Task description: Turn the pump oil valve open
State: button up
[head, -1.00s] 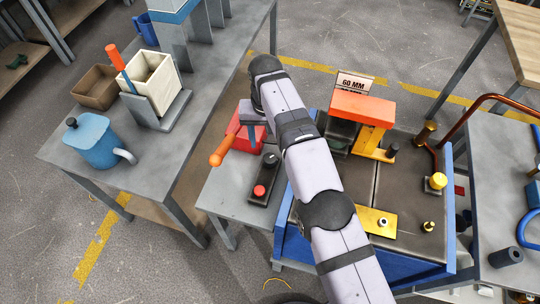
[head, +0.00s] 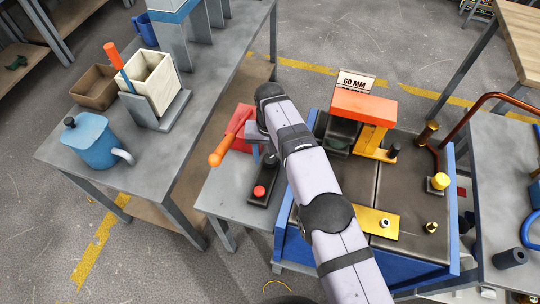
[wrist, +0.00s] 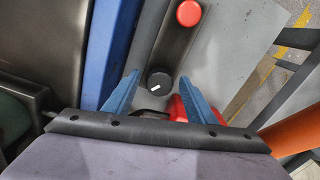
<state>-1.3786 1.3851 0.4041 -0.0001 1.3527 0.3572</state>
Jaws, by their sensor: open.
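A black round knob with a white pointer mark (wrist: 159,82) sits on a dark control strip (wrist: 165,50); I see no label naming it as the pump oil valve. In the head view the knob (head: 270,160) is at the strip's far end, close below my gripper. A red button (wrist: 189,13) is at the strip's other end. My gripper (wrist: 160,73) is open and empty, with its blue fingers on either side of the knob in the picture. I cannot tell whether they touch it. In the head view the wrist mostly hides the fingers.
A red pump body (head: 243,125) with an orange-handled lever (head: 217,157) stands just left of my gripper. A blue-framed press bench (head: 420,262) with an orange-topped press (head: 362,105) is at right. A blue jug (head: 90,141) stands on the left table.

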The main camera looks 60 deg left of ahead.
jog(key=shift+f, duration=0.15)
jog(key=c, duration=1.1)
jog(key=shift+o, duration=0.2)
jog(key=shift+m, duration=0.3)
jog(key=m+b, duration=0.1)
jog(key=m, duration=0.8)
jog(key=shift+a+m, duration=0.15)
jog(key=shift+m, duration=0.25)
jog(key=o, duration=1.1)
jog(key=shift+c, duration=0.2)
